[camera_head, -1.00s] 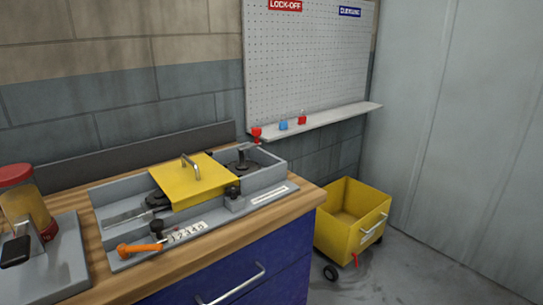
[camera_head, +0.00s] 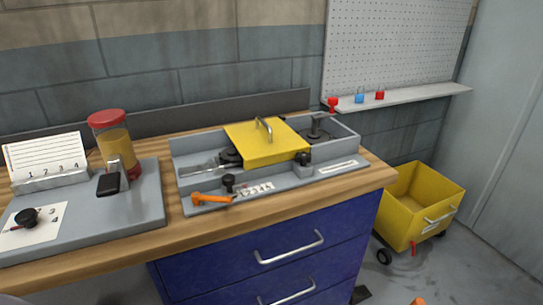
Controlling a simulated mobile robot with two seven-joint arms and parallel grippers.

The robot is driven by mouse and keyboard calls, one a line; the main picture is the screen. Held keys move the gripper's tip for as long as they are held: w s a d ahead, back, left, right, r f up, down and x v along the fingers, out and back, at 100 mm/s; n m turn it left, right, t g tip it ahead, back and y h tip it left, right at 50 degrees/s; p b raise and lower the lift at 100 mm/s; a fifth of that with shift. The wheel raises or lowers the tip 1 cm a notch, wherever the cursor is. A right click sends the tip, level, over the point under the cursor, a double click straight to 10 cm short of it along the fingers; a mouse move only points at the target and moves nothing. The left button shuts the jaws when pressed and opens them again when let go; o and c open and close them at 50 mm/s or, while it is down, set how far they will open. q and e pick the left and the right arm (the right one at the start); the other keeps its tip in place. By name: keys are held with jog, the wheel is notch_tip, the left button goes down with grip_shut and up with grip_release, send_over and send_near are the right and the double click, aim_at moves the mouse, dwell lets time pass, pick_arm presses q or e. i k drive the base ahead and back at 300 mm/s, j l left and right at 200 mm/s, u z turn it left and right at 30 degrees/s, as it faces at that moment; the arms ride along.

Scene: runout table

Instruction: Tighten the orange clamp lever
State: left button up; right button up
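The orange clamp lever (camera_head: 211,198) lies along the front left corner of a grey tray-like fixture (camera_head: 345,172) on the wooden table. Its thicker end points left, and its right end is by a black knob (camera_head: 228,182) and a number strip (camera_head: 255,188) on the fixture's front edge. A yellow cover (camera_head: 262,146) with a metal handle sits over the middle of the fixture. Neither of my grippers is in view.
Left on the table (camera_head: 178,236) stand a grey plate (camera_head: 80,226) with a black knob, a red-lidded jar (camera_head: 115,148) and a numbered card (camera_head: 45,160). Blue drawers (camera_head: 285,225) are below. A yellow cart (camera_head: 425,205) stands on the floor at right.

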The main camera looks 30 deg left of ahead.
aim_at(197, 199)
jog(key=u, duration=1.25)
